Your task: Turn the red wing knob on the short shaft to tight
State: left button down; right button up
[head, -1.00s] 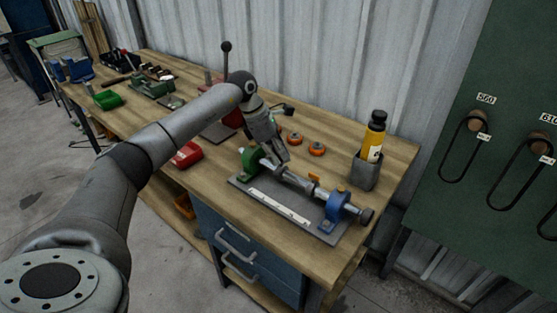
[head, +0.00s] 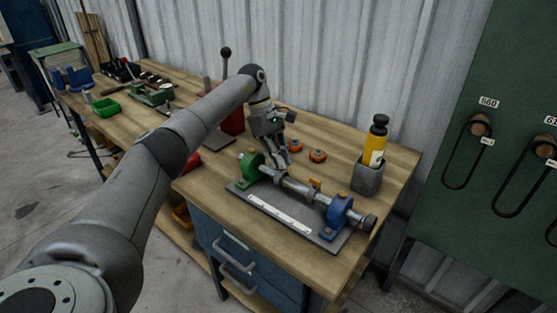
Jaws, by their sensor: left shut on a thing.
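The shaft (head: 321,196) lies across a grey fixture plate (head: 246,192) on the workbench, between a green block (head: 251,163) and a blue block (head: 336,208). A small orange-red tab (head: 314,183) stands up from the middle of the shaft; I cannot tell whether it is the red wing knob. My left gripper (head: 279,175) comes down from above and is shut on the shaft assembly close to the green block. Its fingers hide the part between them. My right gripper is not in view.
Two orange rings (head: 317,156) lie behind the fixture. A yellow bottle (head: 374,150) stands in a grey holder (head: 367,177) at the right. A red press (head: 233,122) with a lever stands behind my arm. The bench front right of the fixture is clear.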

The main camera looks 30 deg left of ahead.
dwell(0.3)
pick_arm(q)
jog(key=c, duration=1.6)
grip_release()
jog(key=v, duration=1.2)
jog(key=shift+d, duration=0.1)
